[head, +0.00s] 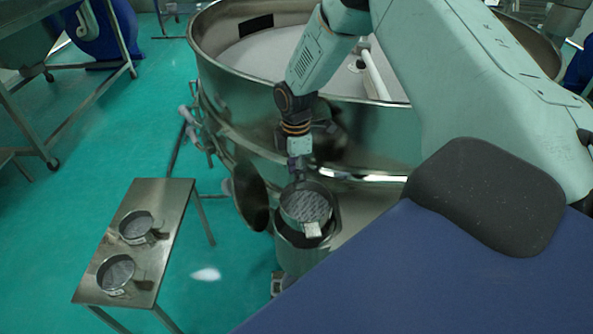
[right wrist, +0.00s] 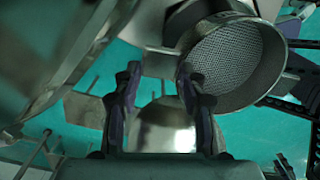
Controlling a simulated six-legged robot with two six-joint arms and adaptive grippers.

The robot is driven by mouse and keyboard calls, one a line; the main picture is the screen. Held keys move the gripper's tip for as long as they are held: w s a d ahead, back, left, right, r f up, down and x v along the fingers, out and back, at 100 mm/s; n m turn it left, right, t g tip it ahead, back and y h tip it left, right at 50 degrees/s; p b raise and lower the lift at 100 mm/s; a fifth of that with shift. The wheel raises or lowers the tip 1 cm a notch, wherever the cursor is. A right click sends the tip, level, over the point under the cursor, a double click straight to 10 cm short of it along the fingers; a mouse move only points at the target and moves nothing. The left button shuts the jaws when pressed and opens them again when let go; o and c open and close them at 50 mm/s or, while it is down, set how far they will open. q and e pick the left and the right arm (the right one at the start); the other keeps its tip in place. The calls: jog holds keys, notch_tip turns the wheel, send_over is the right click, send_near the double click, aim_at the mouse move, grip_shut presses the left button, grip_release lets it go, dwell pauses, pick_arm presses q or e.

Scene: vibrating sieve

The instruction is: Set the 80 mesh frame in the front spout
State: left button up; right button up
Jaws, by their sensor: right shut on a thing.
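My right gripper (head: 298,168) is shut on a round metal mesh frame (head: 306,204), at its far side in the head view. The frame has a pale tag on its near rim, too small to read. It overlaps the mouth of the front spout (head: 303,240); I cannot tell if it rests in it or hangs just above. In the right wrist view the gripper fingers (right wrist: 160,95) stand apart, with the mesh frame (right wrist: 228,62) at the upper right, against the right finger. My left gripper is out of view.
A steel side table (head: 164,205) at the left holds two similar mesh frames, one farther (head: 136,227) and one nearer (head: 115,272). A round hatch cover (head: 250,195) stands open left of the spout. The large sieve drum (head: 235,105) rises behind. Green floor is clear between table and spout.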

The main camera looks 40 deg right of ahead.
aim_at(296, 191)
notch_tip(296, 191, down, 7)
jog(key=b, duration=0.5)
jog(key=shift+b, duration=0.3)
jog(key=shift+f, duration=0.3)
dwell(0.7)
jog(key=o, duration=1.3)
jog(key=shift+o, duration=0.2)
notch_tip(296, 191, up, 12)
jog(key=shift+w, duration=0.1)
